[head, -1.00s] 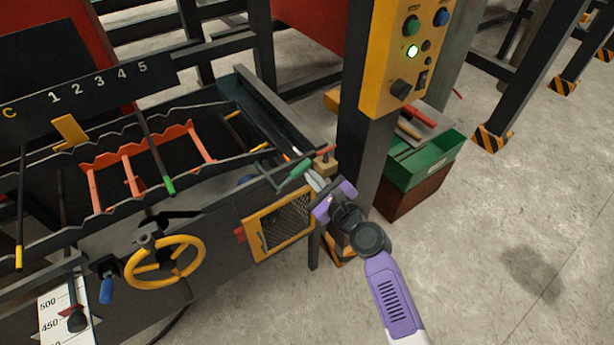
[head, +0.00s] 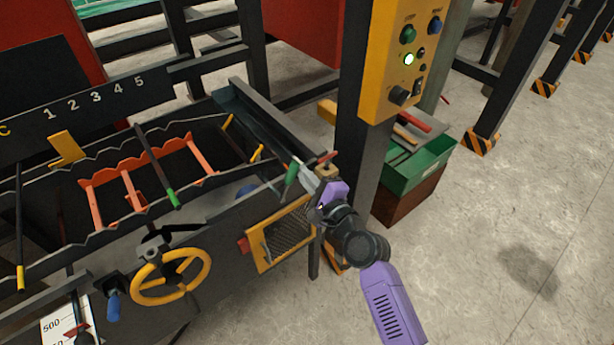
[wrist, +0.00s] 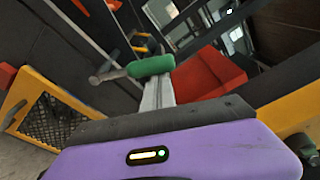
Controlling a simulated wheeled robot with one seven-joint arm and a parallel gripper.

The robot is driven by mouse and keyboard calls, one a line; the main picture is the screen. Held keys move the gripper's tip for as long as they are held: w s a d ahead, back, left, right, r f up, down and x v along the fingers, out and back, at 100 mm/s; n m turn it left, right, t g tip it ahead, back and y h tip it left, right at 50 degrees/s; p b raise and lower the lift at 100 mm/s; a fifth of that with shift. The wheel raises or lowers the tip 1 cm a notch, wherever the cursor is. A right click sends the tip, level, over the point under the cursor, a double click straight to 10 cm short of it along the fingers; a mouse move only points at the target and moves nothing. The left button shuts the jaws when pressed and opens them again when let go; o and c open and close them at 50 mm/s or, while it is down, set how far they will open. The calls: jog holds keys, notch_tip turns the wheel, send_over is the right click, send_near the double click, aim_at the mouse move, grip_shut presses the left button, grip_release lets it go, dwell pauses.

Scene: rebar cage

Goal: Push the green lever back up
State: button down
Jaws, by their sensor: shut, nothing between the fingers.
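The green lever's grip (head: 291,173) is at the right end of the machine, beside the dark post, and stands steeply tilted in the head view. In the wrist view the green grip (wrist: 151,66) lies across the picture just beyond my fingertips, on a grey metal rod running left. My gripper (head: 304,170) is shut and empty, just right of the grip. In the wrist view my gripper (wrist: 156,84) has its closed fingers pointing at the grip's underside; they overlap it or touch it, I cannot tell which.
The dark post with the yellow control box (head: 392,60) stands close right of my gripper. A yellow-framed mesh guard (head: 284,236) and a yellow handwheel (head: 170,276) are on the machine's front.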

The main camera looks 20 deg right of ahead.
aim_at(290, 178)
jog(key=a+n, duration=0.1)
jog(key=a+r+n, duration=0.1)
jog(key=shift+s+n, duration=0.35)
jog(key=shift+n, duration=0.05)
jog(key=n, duration=0.1)
jog(key=a, duration=0.1)
jog(key=a+n+b, duration=0.1)
jog(key=shift+s+r+n+t, duration=0.3)
jog(key=shift+r, duration=0.05)
jog(key=a+n, duration=0.1)
jog(key=n, duration=0.1)
jog(key=s+a+n+b, duration=0.1)
jog(key=a, duration=0.1)
jog(key=shift+r+n+t, duration=0.1)
jog(key=shift+n+t, duration=0.2)
jog(key=shift+n, duration=0.1)
jog(key=shift+a+y, duration=0.1)
jog(key=shift+y, duration=0.2)
